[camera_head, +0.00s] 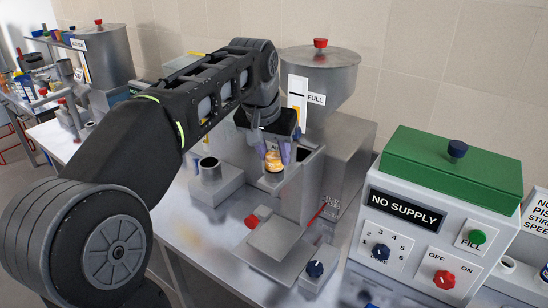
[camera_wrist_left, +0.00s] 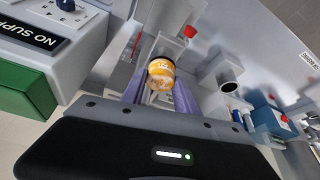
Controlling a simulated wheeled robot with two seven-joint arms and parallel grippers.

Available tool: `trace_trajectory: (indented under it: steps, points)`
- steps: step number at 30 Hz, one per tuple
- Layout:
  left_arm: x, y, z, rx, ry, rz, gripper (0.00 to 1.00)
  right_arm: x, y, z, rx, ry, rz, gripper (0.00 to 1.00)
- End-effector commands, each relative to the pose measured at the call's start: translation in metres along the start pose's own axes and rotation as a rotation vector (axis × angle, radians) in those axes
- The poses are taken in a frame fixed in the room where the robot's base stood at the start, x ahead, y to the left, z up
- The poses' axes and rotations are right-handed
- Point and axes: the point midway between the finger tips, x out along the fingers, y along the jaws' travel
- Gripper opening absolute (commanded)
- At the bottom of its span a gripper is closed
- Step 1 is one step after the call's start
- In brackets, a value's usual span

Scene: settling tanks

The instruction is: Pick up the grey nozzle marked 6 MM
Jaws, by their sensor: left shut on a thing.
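My left gripper (camera_head: 275,154) has purple fingers, shut on a small orange jar (camera_head: 272,163) with a pale band and a dark end. In the left wrist view the jar (camera_wrist_left: 161,74) sits between the two fingers. It is over the grey metal apparatus under the funnel; I cannot tell whether its base touches anything. I cannot make out a grey nozzle marked 6 MM in either view. My right gripper is in neither view.
A metal hopper (camera_head: 320,75) marked FULL stands behind my gripper. A grey control box (camera_head: 408,240) with a green lid (camera_head: 440,163) and a NO SUPPLY sign is at the right. A cluttered bench (camera_head: 40,95) is at the far left.

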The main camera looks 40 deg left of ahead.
Motion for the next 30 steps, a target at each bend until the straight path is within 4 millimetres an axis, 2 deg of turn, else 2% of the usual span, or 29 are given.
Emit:
trace_trajectory:
  steps: [5, 10, 14, 15, 20, 30]
  points:
    - [-0.016, 0.001, -0.008, 0.002, 0.003, 0.001, 0.0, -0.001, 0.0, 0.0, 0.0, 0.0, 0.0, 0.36]
    - [-0.047, 0.001, -0.021, 0.002, 0.004, 0.004, 0.0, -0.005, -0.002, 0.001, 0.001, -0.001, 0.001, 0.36]
    - [-0.075, 0.001, -0.032, 0.002, 0.004, 0.004, 0.0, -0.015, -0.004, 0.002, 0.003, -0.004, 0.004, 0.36]
    - [-0.082, 0.0, -0.034, 0.001, 0.002, 0.001, 0.0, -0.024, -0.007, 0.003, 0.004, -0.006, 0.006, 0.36]
    - [-0.092, 0.0, -0.038, 0.0, 0.001, 0.0, 0.0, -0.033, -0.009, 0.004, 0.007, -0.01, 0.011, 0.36]
    - [-0.091, 0.0, -0.038, 0.0, 0.001, 0.0, 0.0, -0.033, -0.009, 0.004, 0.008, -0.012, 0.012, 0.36]
